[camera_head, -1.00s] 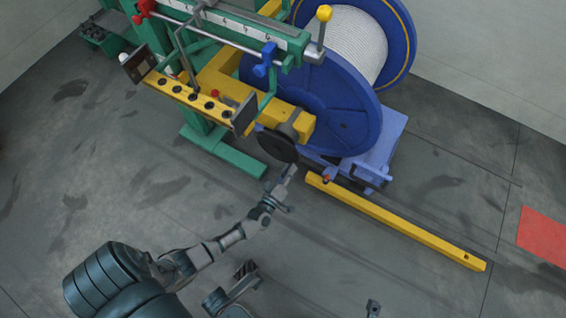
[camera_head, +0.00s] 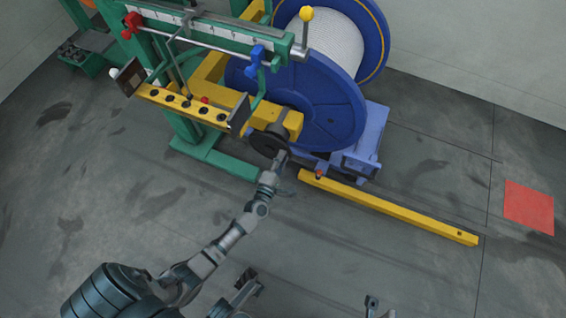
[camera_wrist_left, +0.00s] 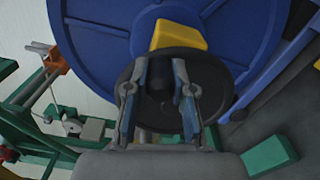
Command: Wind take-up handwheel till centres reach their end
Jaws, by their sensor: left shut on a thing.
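The take-up handwheel (camera_head: 263,145) is a dark round disc on the end of a yellow arm, in front of the blue reel. In the left wrist view the handwheel (camera_wrist_left: 214,80) fills the middle, with a dark knob (camera_wrist_left: 186,88) on its face. My left gripper (camera_head: 281,157) is at the lower right rim of the handwheel. In the left wrist view the fingers of my left gripper (camera_wrist_left: 160,95) stand on both sides of the knob, shut on it. The fingers hide part of the disc. The centres cannot be made out.
The blue reel (camera_head: 318,100) with white strand stands behind the handwheel. A yellow floor beam (camera_head: 390,208) runs to the right. A green base foot (camera_head: 215,158) lies left of the wheel. A red floor patch (camera_head: 529,206) is far right.

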